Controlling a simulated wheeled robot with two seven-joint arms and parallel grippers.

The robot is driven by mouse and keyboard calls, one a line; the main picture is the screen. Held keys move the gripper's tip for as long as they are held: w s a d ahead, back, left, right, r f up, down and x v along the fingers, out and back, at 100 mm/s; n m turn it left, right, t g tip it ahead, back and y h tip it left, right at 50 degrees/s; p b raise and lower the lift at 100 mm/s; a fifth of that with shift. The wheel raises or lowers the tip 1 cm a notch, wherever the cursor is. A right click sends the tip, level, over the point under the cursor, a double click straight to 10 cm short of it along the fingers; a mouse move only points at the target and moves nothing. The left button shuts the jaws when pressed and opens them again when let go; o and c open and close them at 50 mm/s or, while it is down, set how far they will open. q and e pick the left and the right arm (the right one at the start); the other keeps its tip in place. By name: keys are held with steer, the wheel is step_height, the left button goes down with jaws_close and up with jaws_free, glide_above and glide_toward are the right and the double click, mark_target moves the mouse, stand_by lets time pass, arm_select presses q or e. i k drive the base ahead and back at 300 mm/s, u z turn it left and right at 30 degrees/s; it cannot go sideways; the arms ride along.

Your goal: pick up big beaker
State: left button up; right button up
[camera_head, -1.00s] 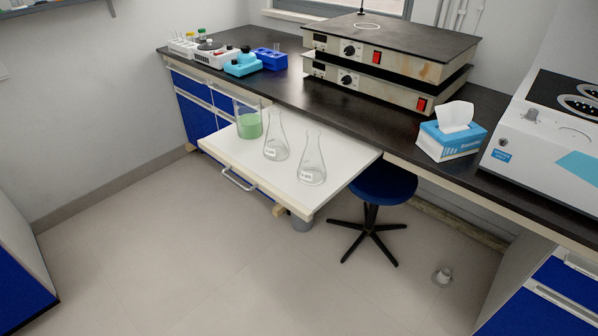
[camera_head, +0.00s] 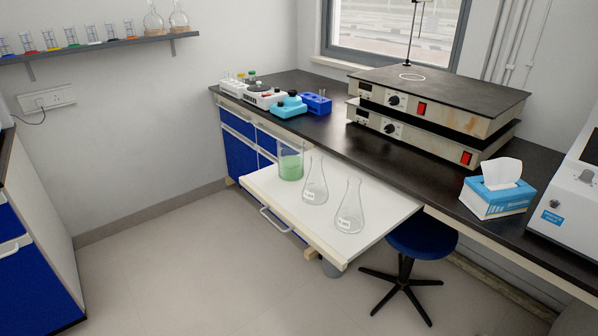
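The big beaker (camera_head: 290,167) is a clear glass cylinder with green liquid in its lower part. It stands upright at the far left of a white pull-out shelf (camera_head: 270,200). Neither of my grippers shows in the view.
The dark bench (camera_head: 350,142) behind the shelf holds stacked hot plates (camera_head: 430,125), small blue racks (camera_head: 316,103) and a tissue box (camera_head: 497,192). A blue stool (camera_head: 422,240) stands under the bench. The floor (camera_head: 200,275) in front is clear. A wall shelf (camera_head: 110,45) holds glassware.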

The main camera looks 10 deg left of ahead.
mark_target(290, 150)
steer(key=u, duration=1.4)
steer(key=i, duration=1.35)
steer(key=z, duration=1.8)
